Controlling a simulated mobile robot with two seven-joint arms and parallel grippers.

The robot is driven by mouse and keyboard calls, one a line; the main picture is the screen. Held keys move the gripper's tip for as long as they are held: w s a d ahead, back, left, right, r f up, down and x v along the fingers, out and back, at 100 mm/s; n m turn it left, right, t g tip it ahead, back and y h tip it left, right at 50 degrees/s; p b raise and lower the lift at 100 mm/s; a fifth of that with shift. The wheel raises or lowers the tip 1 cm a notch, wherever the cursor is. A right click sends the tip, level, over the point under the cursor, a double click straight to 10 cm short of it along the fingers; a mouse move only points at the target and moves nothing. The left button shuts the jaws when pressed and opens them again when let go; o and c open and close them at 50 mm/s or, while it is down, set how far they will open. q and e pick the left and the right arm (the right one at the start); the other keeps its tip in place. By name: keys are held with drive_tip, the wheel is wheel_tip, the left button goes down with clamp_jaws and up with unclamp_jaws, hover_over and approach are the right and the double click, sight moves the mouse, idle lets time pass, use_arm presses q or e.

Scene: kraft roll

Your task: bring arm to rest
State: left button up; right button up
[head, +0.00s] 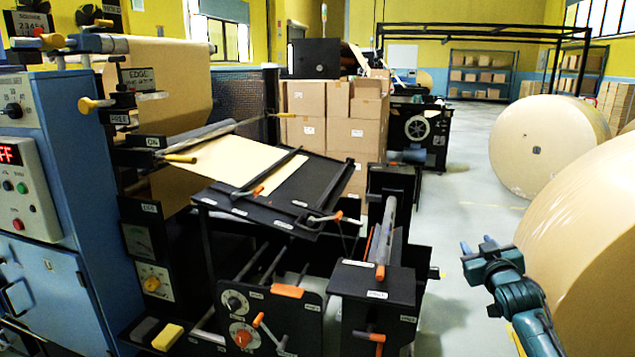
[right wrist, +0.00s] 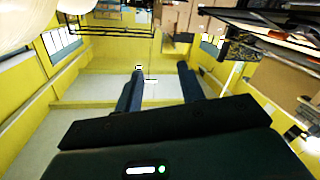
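My right arm comes in from the lower right in the head view, in front of the big kraft roll (head: 585,235). Its gripper (head: 478,246) is in the air to the right of the black machine. In the right wrist view the two fingers (right wrist: 160,88) stand apart with nothing between them, so it is open and empty. I cannot make out my left gripper in either view.
A black machine with a tilted tray (head: 270,205) and levers fills the middle. A blue cabinet (head: 85,170) with knobs stands at left. Cartons (head: 335,120) are stacked behind. Another kraft roll (head: 545,150) lies farther back right. Floor (head: 465,200) between machine and rolls is clear.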

drive_tip(key=s+a+f+n+g+y, duration=0.1)
drive_tip(key=s+a+f+g+y, duration=0.1)
drive_tip(key=s+a+f, duration=0.6)
drive_tip(key=s+a+f+n+g+y, duration=0.1)
drive_tip(key=s+a+f, duration=0.4)
drive_tip(key=s+f, duration=0.65)
drive_tip(key=s+a+f+g+y, duration=0.1)
drive_tip(key=s+a+f, duration=0.2)
drive_tip(key=s, duration=0.7)
drive_tip(key=s+a+f+m+g+y, duration=0.1)
drive_tip(key=s+a, duration=0.4)
drive_tip(key=s, duration=0.5)
wheel_tip(320, 180, down, 3)
drive_tip(key=shift+a+r+g, duration=0.1)
drive_tip(key=shift+a+g, duration=0.1)
drive_tip(key=shift+g, duration=0.5)
